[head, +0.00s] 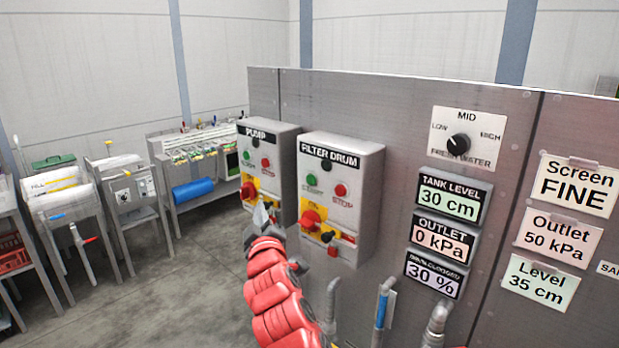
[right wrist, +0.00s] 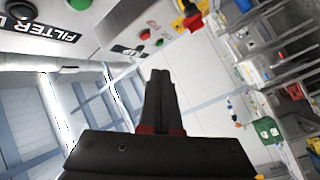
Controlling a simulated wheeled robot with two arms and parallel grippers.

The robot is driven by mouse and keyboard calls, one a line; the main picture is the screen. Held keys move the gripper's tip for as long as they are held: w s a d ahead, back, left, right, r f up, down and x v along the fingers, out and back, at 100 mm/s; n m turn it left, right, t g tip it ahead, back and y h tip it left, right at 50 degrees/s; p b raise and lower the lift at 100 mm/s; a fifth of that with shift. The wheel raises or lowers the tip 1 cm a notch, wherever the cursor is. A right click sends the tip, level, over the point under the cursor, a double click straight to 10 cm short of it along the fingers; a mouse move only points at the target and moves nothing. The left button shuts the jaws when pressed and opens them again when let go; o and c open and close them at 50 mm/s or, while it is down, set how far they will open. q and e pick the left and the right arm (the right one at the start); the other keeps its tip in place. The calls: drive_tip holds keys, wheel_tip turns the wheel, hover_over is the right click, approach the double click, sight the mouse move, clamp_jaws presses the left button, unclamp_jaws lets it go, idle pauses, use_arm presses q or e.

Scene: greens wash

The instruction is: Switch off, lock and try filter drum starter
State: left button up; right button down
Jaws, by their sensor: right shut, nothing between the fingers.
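The grey FILTER DRUM starter box (head: 368,185) is on the steel panel, with a green START button (head: 311,180) and a red STOP button (head: 340,190). Below them a red rotary switch handle (head: 309,218) sits on a yellow plate. Small black and red parts (head: 328,237) are beside it; I cannot tell whether one is a padlock. My right gripper (head: 262,213) is shut and empty, left of the yellow plate, near the gap towards the PUMP box. The right wrist view shows its closed fingers (right wrist: 160,92) apart from both boxes. My left gripper is not in view.
The PUMP starter box (head: 283,150) with its own red switch (head: 248,190) is close on the left. Displays read tank level 30 cm (head: 450,197), outlet 0 kPa (head: 441,238) and 30 %. Pipes rise below the panel. Open floor lies to the left.

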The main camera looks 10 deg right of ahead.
sight(311, 180)
drive_tip(key=d+r+h, duration=0.1)
drive_tip(key=s+r+m+g+h, duration=0.1)
drive_tip(key=d+r+m+g+h, duration=0.1)
drive_tip(key=shift+s+d+r, duration=0.3)
drive_tip(key=shift+s+d, duration=0.05)
drive_tip(key=shift+s, duration=0.05)
drive_tip(key=w+d+p, duration=0.2)
drive_tip(key=w+d, duration=0.3)
drive_tip(key=d, duration=0.2)
drive_tip(key=shift+w, duration=0.25)
idle(2.0)
drive_tip(key=shift+w+d+r+p, duration=0.1)
drive_tip(key=shift+w+d+p, duration=0.15)
drive_tip(key=shift+d+p, duration=0.1)
